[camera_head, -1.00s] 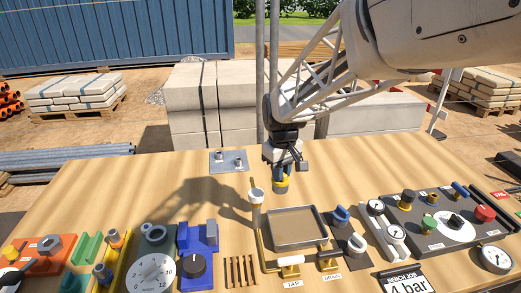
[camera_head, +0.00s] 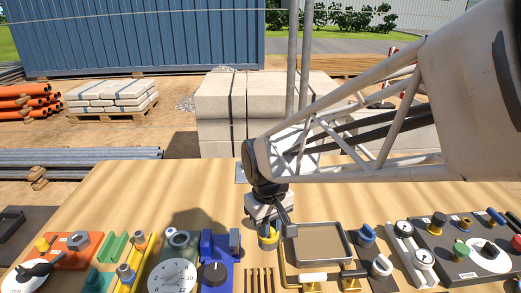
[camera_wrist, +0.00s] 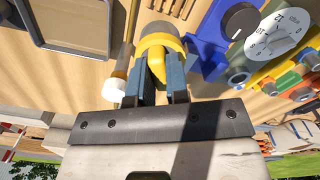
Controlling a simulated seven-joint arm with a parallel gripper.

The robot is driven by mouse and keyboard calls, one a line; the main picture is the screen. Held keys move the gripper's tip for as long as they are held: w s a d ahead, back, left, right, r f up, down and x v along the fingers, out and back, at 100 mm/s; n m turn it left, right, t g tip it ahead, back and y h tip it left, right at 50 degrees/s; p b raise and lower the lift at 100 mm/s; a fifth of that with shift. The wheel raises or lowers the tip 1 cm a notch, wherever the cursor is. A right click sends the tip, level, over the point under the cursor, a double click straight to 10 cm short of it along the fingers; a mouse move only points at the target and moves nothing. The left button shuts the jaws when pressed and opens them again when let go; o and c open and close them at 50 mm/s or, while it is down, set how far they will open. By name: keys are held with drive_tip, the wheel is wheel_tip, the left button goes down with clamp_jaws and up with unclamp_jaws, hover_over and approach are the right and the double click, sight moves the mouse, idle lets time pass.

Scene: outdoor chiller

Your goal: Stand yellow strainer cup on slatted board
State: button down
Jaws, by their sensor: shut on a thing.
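The yellow strainer cup (camera_head: 268,240) is held in my gripper (camera_head: 268,229), left of the grey tray. In the wrist view the blue-grey fingers (camera_wrist: 160,80) close on the yellow cup (camera_wrist: 158,38), which has a grey band at its far end. The slatted board (camera_head: 258,280) lies at the front edge of the head view, a little nearer than the cup; its slats also show at the top of the wrist view (camera_wrist: 171,7). The cup looks above the table and apart from the slats; the exact height is hard to tell.
The grey tray (camera_head: 318,258) stands just right of my gripper, with the brass pipe and tap (camera_head: 313,279) in front. A blue block with a black knob (camera_head: 214,272) and a white dial (camera_head: 172,278) stand to the left. The table behind is mostly clear.

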drive_tip(key=shift+s+a+f, duration=0.25)
drive_tip(key=shift+s, duration=0.3)
drive_tip(key=shift+s+a+f, duration=0.2)
drive_tip(key=shift+s+a, duration=0.05)
drive_tip(key=shift+s, duration=0.25)
drive_tip(key=shift+s+a+f, duration=0.25)
drive_tip(key=shift+s, duration=0.3)
drive_tip(key=shift+f, duration=2.5)
drive_tip(key=shift+f, duration=0.4)
drive_tip(key=shift+f, duration=1.05)
drive_tip(key=shift+f, duration=1.05)
drive_tip(key=c, duration=0.5)
unclamp_jaws()
drive_tip(key=shift+c, duration=0.2)
drive_tip(key=shift+r, duration=0.1)
